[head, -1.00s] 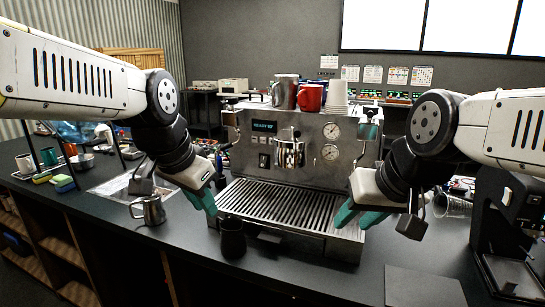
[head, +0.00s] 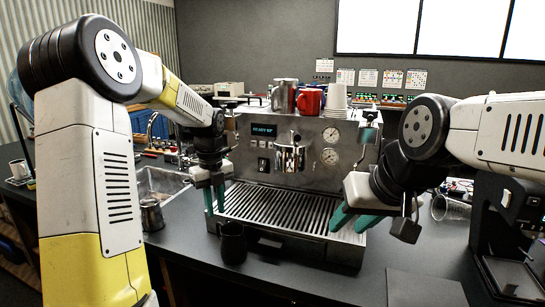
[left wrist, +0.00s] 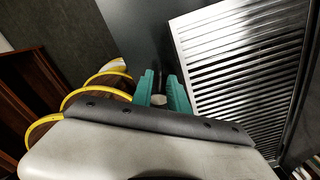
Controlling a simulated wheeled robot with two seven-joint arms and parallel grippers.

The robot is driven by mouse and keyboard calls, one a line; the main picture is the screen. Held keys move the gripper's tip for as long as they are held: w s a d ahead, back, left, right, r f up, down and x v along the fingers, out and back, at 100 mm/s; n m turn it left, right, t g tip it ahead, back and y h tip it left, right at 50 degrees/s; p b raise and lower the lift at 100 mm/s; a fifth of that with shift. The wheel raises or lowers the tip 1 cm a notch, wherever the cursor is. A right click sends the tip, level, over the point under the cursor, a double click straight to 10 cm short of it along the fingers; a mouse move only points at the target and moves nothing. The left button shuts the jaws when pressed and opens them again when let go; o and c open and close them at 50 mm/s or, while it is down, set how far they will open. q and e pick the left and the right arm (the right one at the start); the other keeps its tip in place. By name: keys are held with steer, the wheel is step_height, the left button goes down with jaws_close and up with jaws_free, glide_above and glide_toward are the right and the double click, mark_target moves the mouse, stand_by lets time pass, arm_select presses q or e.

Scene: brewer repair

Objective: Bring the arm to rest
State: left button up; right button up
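My left gripper (head: 214,208) points down over the front left corner of the espresso machine (head: 292,165) in the head view. Its two teal fingers are apart, with a gap between them. In the left wrist view the fingers (left wrist: 161,92) lie left of the machine's slatted drip tray (left wrist: 245,62); a small pale thing shows between them, and I cannot tell what it is. My right gripper (head: 350,217) is at the front right of the machine, over the drip tray's right end. Its teal fingers are apart and nothing shows between them.
A steel pitcher (head: 151,214) stands to the left, partly behind my left arm. A grinder (head: 510,235) stands at right. A dark mat (head: 425,287) lies bare at front right.

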mark_target(218, 225)
arm_select(q)
steer(key=shift+w+f, duration=0.1)
steer(key=shift+f, duration=3.9)
jaws_close()
steer(key=shift+r, duration=0.1)
steer(key=shift+r, duration=2.9)
